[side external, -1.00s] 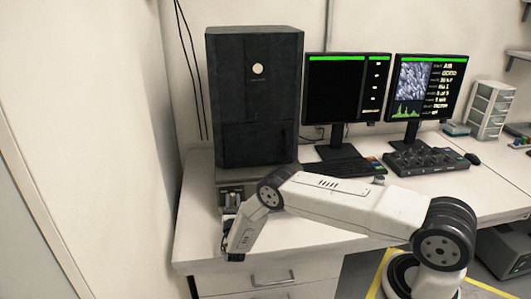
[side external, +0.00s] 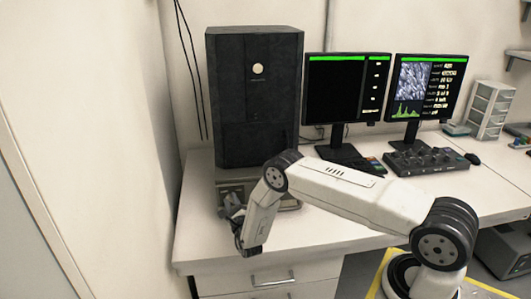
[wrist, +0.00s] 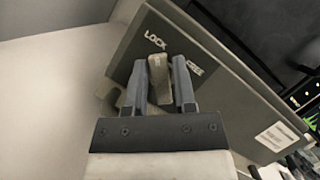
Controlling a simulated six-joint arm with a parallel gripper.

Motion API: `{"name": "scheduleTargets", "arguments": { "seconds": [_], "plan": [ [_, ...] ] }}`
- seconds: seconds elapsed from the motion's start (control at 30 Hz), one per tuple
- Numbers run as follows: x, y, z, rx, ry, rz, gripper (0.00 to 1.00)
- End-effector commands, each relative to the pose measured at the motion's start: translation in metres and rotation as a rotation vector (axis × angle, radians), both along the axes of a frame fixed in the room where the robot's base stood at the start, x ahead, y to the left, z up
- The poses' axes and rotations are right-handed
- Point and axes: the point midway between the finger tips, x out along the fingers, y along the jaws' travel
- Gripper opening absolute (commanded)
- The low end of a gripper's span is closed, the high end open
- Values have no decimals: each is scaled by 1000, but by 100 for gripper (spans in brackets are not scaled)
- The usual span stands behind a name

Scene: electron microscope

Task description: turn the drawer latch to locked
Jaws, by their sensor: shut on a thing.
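In the wrist view the drawer latch (wrist: 160,84) is a small tan-grey bar on the dark grey drawer front (wrist: 225,105). My gripper (wrist: 158,78) has one finger on each side of the latch and is shut on it. The word LOCK (wrist: 155,41) is printed to the upper left of the latch. A second word, partly hidden by the right finger, sits to its right. The latch's far end lies between the two words. In the side view my gripper (side external: 233,207) is at the drawer unit under the black microscope column (side external: 255,100); the latch is too small to make out there.
The white bench (side external: 205,245) runs under the microscope. Two monitors (side external: 345,85), a keyboard and a control panel (side external: 425,161) stand to the right. A white wall (side external: 90,120) is close on the left. Free bench lies in front of the unit.

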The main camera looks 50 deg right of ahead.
Motion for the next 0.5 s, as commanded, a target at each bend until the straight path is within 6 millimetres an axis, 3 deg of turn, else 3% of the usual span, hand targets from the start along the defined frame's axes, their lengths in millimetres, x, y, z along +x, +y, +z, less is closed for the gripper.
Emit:
{"name": "scheduleTargets", "arguments": {
  "seconds": [0.5],
  "plan": [
    [-2, 0, -4, -49, 64, -2, 0]
  ]
}}
